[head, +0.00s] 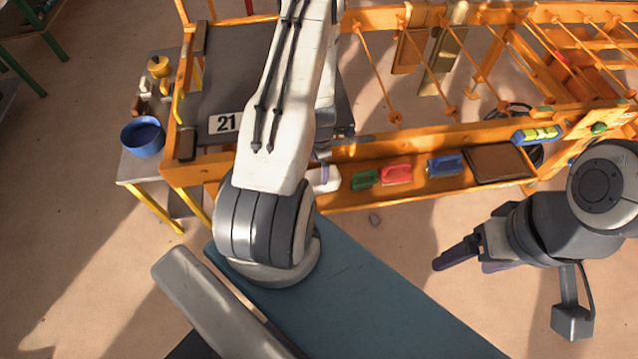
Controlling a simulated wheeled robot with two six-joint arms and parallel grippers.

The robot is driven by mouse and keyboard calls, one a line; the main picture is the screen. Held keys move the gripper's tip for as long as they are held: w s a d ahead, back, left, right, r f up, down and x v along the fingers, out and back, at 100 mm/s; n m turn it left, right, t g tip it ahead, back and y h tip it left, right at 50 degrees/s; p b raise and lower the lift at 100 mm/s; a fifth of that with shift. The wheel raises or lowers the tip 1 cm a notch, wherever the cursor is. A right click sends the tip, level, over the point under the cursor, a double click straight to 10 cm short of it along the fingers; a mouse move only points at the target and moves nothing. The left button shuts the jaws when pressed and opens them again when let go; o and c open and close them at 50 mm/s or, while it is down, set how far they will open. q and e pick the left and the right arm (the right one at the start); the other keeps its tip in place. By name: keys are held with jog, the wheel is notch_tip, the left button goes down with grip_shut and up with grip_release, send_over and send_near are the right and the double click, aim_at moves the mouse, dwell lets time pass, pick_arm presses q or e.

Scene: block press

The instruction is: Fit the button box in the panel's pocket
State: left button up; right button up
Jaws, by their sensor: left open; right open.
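A small blue box with yellow buttons (538,134), which looks like the button box, sits at the right end of the orange frame's front beam. Which part is the panel's pocket I cannot tell. My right gripper (468,258) is open and empty over the floor, below and left of the box and apart from it. My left gripper (325,160) is mostly hidden behind my white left arm. A bit of it shows by the white item (324,180) on the orange shelf; contact is not clear.
The orange shelf (400,190) holds a green item (365,179), a red item (397,173), a blue item (446,165) and a dark brown board (497,162). A dark plate with a "21" sign (224,123) lies left. A blue bucket (143,137) stands on a side table.

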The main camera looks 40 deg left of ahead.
aim_at(319, 176)
pick_arm(q)
notch_tip(319, 176, down, 3)
jog(key=shift+f+b, duration=0.15)
jog(key=shift+b, duration=0.7)
jog(key=shift+a+f+b, duration=0.15)
jog(key=shift+f+b, duration=0.25)
jog(key=shift+f, duration=1.75)
grip_shut()
pick_arm(e)
notch_tip(319, 176, down, 4)
jog(key=shift+r, duration=0.25)
pick_arm(q)
jog(key=shift+r, duration=0.1)
jog(key=shift+w+r, duration=0.1)
jog(key=shift+r, duration=0.4)
notch_tip(319, 176, up, 3)
jog(key=shift+p, duration=0.7)
jog(key=d+r+b, duration=0.1)
jog(key=d+r, duration=0.5)
jog(key=d, duration=0.5)
jog(key=shift+d+r, duration=0.35)
jog(key=shift+r, duration=0.05)
pick_arm(e)
jog(key=shift+r, duration=0.15)
